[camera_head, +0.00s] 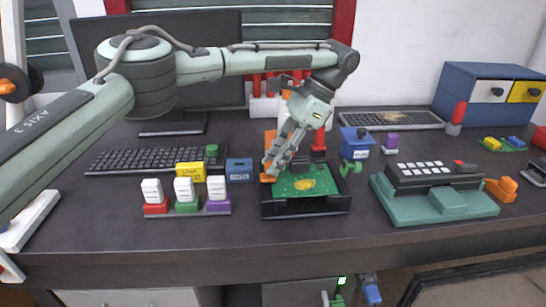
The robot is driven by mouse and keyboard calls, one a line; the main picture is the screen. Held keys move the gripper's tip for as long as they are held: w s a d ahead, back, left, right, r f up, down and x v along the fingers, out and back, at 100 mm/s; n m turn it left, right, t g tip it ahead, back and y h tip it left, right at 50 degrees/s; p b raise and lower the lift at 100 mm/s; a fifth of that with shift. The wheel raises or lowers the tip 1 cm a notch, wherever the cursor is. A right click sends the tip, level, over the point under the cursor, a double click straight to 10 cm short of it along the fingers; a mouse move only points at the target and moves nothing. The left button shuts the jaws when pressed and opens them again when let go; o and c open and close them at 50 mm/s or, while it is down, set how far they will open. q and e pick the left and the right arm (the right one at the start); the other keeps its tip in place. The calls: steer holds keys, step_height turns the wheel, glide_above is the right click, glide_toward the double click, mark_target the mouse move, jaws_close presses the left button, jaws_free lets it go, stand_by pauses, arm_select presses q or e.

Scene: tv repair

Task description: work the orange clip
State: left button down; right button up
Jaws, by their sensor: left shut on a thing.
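The orange clip (267,178) is at the left edge of a black tray (305,208) that holds a green circuit board (308,184) with a yellow patch. My left gripper (274,166) reaches down from above and is shut on the orange clip; its fingers hide most of it. My right gripper is not in the head view.
Left of the tray are a blue box (239,170), a yellow box (190,168), three white-topped switches (184,190) and a keyboard (145,159). At right are a blue bin (356,145), a teal device (435,195) and an orange piece (503,189). The desk front is clear.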

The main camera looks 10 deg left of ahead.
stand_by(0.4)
arm_select(q)
steer(key=c, duration=1.3)
jaws_free()
steer(key=shift+f, duration=0.1)
steer(key=v, duration=0.7)
steer(key=shift+w+d+r, duration=0.1)
steer(key=shift+r, duration=0.15)
